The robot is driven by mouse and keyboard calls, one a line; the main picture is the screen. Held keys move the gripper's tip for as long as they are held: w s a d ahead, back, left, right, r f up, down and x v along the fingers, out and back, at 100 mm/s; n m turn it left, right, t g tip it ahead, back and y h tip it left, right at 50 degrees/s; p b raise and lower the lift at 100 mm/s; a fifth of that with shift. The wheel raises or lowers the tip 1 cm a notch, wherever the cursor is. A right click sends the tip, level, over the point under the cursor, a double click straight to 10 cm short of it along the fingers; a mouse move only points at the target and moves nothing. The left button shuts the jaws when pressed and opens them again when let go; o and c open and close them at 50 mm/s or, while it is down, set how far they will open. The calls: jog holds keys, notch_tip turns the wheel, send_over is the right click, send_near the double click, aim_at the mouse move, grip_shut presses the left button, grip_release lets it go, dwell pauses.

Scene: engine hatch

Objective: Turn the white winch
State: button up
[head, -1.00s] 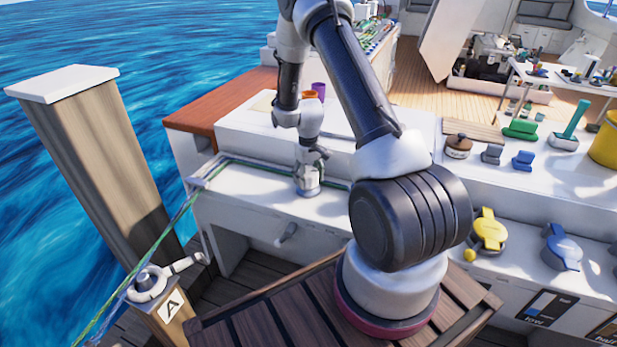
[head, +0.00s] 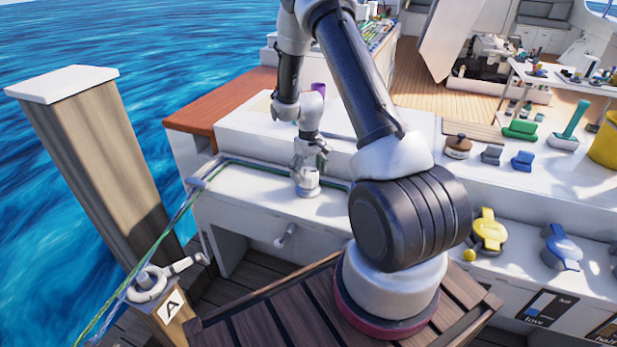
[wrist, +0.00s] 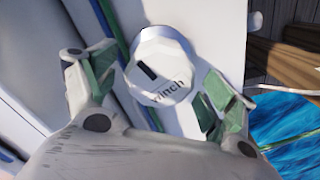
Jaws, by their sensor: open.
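The white winch (head: 307,184) stands on the white side deck below my arm. In the wrist view its round faceted top (wrist: 163,68) shows, with a dark slot and the word "winch". My gripper (head: 308,158) is right above the winch in the head view. In the wrist view my gripper (wrist: 152,88) is open, with one green-padded finger on each side of the winch top. I see a gap between the pads and the winch. Whether the fingertips reach down beside the top or stay above it I cannot tell.
A green rope (head: 250,164) runs along the deck beside the winch and down to the cleat (head: 147,284) on post A. A tall wooden post (head: 95,150) stands at left. Yellow (head: 488,232) and blue (head: 562,247) knobs are at right.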

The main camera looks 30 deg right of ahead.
aim_at(309, 172)
notch_tip(309, 172, up, 10)
jog(key=shift+f, duration=0.15)
dwell(0.5)
jog(key=s+m+g, duration=0.1)
jog(key=s+g, duration=0.1)
jog(key=s, duration=0.4)
jog(key=s+a+r+t, duration=0.3)
jog(key=s+r, duration=0.9)
jog(key=r, duration=0.2)
jog(key=s+a+r+t, duration=0.3)
jog(key=s+a+r, duration=0.1)
jog(key=s+r, duration=0.8)
jog(key=shift+v, duration=0.95)
jog(key=shift+s+a, duration=0.1)
jog(key=shift+a, duration=0.05)
